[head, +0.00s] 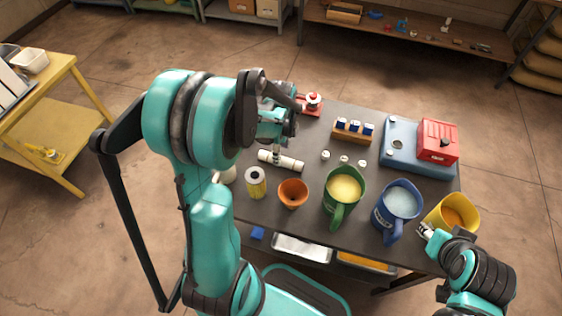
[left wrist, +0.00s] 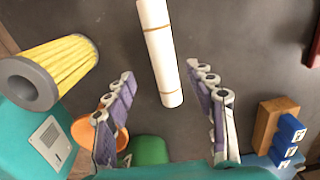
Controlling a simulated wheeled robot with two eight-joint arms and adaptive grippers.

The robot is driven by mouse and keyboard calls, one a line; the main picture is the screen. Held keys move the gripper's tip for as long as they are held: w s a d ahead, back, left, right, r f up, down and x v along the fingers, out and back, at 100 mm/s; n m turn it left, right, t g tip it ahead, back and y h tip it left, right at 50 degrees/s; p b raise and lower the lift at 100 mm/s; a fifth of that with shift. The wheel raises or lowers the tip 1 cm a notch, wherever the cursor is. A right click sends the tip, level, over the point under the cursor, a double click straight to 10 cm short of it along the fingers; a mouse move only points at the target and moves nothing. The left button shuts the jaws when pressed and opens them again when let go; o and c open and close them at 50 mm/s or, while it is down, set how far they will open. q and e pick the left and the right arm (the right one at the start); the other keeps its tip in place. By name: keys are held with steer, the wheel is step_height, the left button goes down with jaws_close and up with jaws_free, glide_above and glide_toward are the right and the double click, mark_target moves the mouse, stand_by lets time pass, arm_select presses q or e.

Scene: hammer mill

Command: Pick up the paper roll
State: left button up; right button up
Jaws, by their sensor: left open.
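The paper roll (head: 280,160) is a white cylinder with thin brown bands, lying on the dark table top. In the left wrist view the roll (left wrist: 159,50) lies ahead of my left gripper (left wrist: 163,85), its near end reaching between the open fingers' tips in the picture. The left gripper is open and empty, and in the head view it (head: 277,150) is above the roll, partly hidden by my own arm. I cannot tell whether a finger touches the roll. My right gripper (head: 425,231) is at the table's right front edge, by the yellow mug; its fingers are too small to judge.
A yellow filter cylinder (head: 255,183), an orange cup (head: 292,193), a green mug (head: 343,192), a blue mug (head: 396,210) and a yellow mug (head: 453,215) line the table's front. Small white pieces (head: 344,159) and a wooden block with blue vials (head: 353,131) stand right of the roll.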

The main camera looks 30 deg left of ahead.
arm_select(q)
steer(key=f, duration=0.1)
steer(key=f+b, duration=0.1)
steer(key=f, duration=0.1)
steer(key=f+b, duration=0.1)
steer(key=shift+w+a+f, duration=0.2)
steer(key=shift+w+f, duration=0.05)
steer(key=shift+f, duration=0.1)
steer(key=shift+r, duration=0.1)
jaws_close()
